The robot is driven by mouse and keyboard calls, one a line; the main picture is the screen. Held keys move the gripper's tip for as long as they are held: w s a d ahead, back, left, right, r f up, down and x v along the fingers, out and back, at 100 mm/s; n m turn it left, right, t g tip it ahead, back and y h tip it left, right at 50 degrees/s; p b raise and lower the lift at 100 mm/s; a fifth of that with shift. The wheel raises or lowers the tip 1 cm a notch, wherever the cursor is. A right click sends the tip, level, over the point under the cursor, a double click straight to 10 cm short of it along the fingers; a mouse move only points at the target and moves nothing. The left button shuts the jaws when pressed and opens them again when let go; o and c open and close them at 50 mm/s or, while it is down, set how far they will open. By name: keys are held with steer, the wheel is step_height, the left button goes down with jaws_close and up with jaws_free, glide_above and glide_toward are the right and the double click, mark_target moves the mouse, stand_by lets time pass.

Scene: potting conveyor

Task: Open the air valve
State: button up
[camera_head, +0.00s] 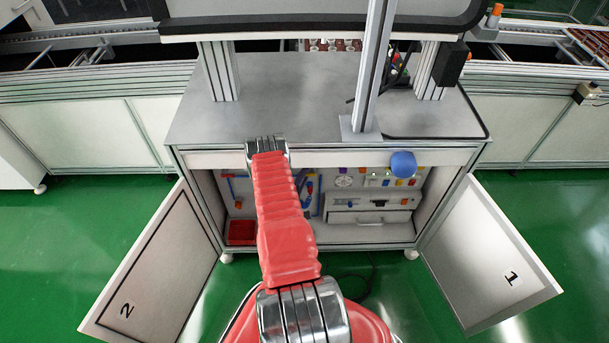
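The open cabinet (360,236) under the grey workbench holds a panel with small fittings. Blue tubing (229,190) runs down its left side, and blue and red parts (309,188) show just right of my arm. A round white gauge-like dial (343,181) sits on the panel. A blue ball-shaped thing (403,164) shows at the bench's front edge. I cannot tell which part is the air valve or how it is set. My red arm reaches forward to the bench's front edge and covers the middle-left of the panel. My gripper is not visible.
The cabinet doors, marked 2 (155,270) and 1 (490,255), stand open to either side. A red bin (241,231) sits inside at lower left. A drawer (370,218) is at right. A metal post (372,70) rises from the bench (290,95). Green floor lies beyond the doors.

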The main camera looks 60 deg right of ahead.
steer(key=shift+d, duration=0.35)
steer(key=shift+c, duration=0.2)
jaws_close()
